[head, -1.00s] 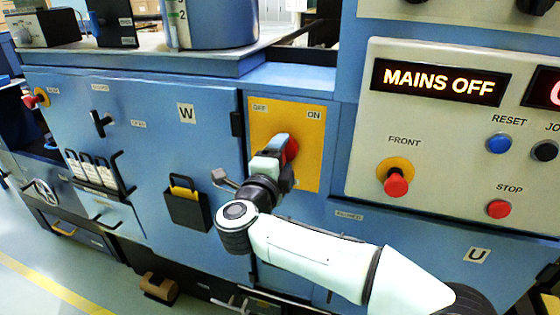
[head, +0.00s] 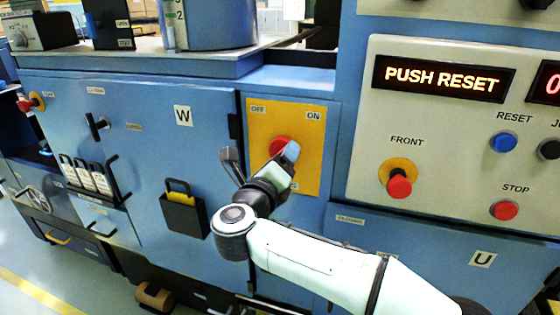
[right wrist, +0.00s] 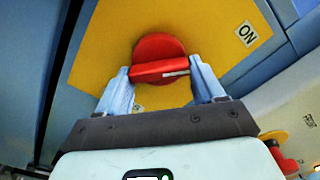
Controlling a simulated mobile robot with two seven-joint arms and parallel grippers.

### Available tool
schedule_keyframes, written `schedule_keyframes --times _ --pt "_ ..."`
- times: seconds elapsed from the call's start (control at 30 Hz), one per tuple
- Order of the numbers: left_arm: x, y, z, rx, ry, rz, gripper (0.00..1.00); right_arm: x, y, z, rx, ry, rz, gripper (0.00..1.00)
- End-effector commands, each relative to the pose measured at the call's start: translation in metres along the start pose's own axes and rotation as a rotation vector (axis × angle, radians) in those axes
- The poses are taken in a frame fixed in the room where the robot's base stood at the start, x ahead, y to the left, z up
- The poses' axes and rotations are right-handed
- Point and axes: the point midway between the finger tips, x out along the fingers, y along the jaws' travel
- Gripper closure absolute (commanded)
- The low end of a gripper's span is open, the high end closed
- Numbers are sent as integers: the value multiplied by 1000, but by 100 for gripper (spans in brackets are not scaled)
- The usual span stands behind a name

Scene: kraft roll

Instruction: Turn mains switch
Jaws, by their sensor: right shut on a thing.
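The red mains switch (head: 279,146) sits on a yellow plate (head: 258,127) marked OFF at left and ON at right. In the right wrist view the round red knob (right wrist: 158,46) has a raised handle bar lying between the two fingers. My right gripper (head: 288,154) is shut on this bar, one finger at each end; it also shows in the right wrist view (right wrist: 160,72). The display (head: 441,78) on the grey panel reads PUSH RESET. My left gripper is not in view.
The grey panel at right carries a blue RESET button (head: 503,141), a red STOP button (head: 504,210) and a red FRONT button (head: 399,186). A black holder (head: 185,216) with a yellow item hangs on the blue cabinet door left of my arm.

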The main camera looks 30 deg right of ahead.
Motion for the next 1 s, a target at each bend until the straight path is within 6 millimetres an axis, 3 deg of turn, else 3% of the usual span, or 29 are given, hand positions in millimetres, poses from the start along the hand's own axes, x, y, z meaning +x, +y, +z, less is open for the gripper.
schedule_keyframes --times 0.7,0.73,0.8,1.0 --pt "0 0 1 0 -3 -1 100 0 1 0 81 0 1 62" --pt "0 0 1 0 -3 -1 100 0 1 0 81 0 1 29" --pt "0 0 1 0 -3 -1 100 0 1 0 81 0 1 6" --pt "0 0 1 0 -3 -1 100 0 1 0 78 0 1 6"
